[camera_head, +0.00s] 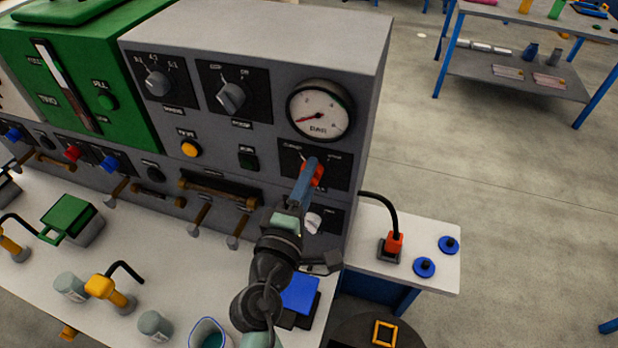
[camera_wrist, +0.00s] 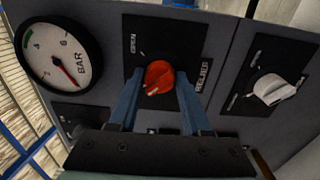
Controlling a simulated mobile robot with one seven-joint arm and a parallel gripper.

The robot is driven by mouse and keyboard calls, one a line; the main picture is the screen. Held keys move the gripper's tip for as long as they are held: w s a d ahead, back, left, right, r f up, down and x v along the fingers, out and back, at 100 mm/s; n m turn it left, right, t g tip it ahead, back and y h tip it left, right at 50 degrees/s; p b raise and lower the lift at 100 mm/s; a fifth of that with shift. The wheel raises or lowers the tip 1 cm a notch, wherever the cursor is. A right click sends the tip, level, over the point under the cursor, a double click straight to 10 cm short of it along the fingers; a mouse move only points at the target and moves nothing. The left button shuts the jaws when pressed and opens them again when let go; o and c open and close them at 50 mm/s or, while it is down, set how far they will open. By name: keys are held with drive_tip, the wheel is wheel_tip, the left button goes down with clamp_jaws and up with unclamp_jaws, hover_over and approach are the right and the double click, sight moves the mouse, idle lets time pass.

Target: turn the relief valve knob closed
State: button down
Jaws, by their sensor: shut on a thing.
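The relief valve knob is red-orange and round and sits on a black plate at the right end of the grey panel. In the wrist view the knob (camera_wrist: 158,74) has a pale mark on its lower left, with "OPEN" lettered to the plate's left. In the head view my gripper's blue fingers (camera_head: 307,172) reach the knob (camera_head: 319,173) and partly cover it. In the wrist view the fingers of my gripper (camera_wrist: 160,80) stand on either side of the knob, shut on it.
A pressure gauge (camera_head: 320,109) is above the knob. A white knob (camera_head: 313,222) is on a plate below it. A side table (camera_head: 430,279) to the right carries a red-and-black device (camera_head: 393,245) with a bent black hose and blue discs.

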drive_tip(key=shift+c, duration=1.8)
unclamp_jaws()
drive_tip(key=shift+s, duration=0.1)
drive_tip(key=b+v, duration=0.3)
drive_tip(key=v, duration=0.9)
drive_tip(key=shift+s+b, duration=0.4)
drive_tip(key=shift+a+r, duration=0.1)
drive_tip(key=shift+a, duration=0.05)
